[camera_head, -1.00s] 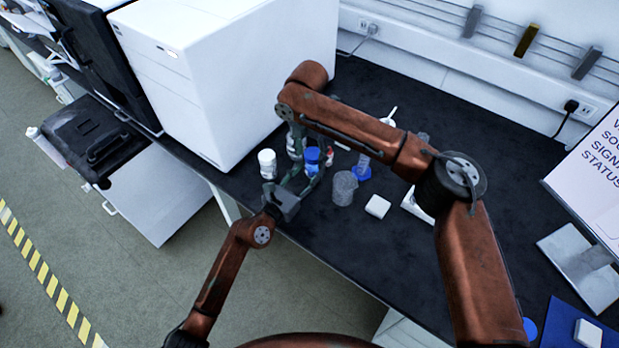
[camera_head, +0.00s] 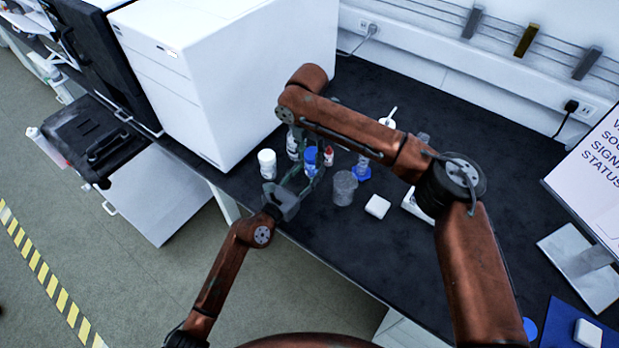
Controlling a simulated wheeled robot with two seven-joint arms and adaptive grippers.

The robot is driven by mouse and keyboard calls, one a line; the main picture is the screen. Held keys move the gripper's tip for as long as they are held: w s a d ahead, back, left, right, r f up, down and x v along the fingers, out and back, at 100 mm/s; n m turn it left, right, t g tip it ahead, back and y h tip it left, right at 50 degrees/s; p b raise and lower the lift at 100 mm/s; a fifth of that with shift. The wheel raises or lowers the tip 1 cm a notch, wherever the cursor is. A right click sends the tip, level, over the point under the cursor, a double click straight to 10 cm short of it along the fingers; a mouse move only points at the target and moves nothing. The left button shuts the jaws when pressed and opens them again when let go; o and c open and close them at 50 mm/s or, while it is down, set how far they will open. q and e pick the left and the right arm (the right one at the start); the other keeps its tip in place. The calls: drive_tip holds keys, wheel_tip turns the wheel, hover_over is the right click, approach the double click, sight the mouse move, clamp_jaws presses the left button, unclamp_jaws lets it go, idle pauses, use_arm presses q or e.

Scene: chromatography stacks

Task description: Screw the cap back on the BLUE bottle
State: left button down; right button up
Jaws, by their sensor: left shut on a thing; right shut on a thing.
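The blue bottle (camera_head: 311,158) stands upright near the left part of the dark bench, beside the large white instrument. My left gripper (camera_head: 305,178) reaches in from the front with its fingers around the bottle and is shut on it. My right gripper (camera_head: 318,140) comes down from above, over the top of the bottle. It is shut on the cap, but the cap itself is largely hidden by the fingers. Whether the cap sits on the bottle's neck cannot be told.
A white bottle (camera_head: 267,164) stands left of the blue one, and a red-topped one (camera_head: 328,156) close on its right. A grey beaker (camera_head: 344,188), a blue-based item (camera_head: 362,170) and a white block (camera_head: 377,206) stand to the right. The white instrument (camera_head: 220,80) rises behind.

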drive_tip(key=m, duration=0.4)
drive_tip(key=shift+w+a+m, duration=0.2)
drive_tip(key=shift+a+m, duration=0.1)
drive_tip(key=shift+m, duration=0.1)
drive_tip(key=shift+c, duration=0.2)
use_arm(q)
drive_tip(key=shift+d, duration=0.1)
use_arm(e)
drive_tip(key=m, duration=0.6)
drive_tip(key=shift+w+a, duration=0.1)
drive_tip(key=shift+w, duration=0.25)
use_arm(q)
drive_tip(key=shift+s, duration=0.1)
use_arm(e)
drive_tip(key=m, duration=0.6)
drive_tip(key=shift+w+m, duration=0.35)
drive_tip(key=shift+m, duration=0.05)
drive_tip(key=m, duration=0.6)
drive_tip(key=shift+w+d, duration=0.3)
drive_tip(key=shift+d, duration=0.1)
drive_tip(key=o, duration=0.9)
drive_tip(key=shift+r, duration=0.1)
drive_tip(key=o, duration=0.4)
drive_tip(key=shift+o, duration=0.2)
drive_tip(key=shift+s, duration=0.1)
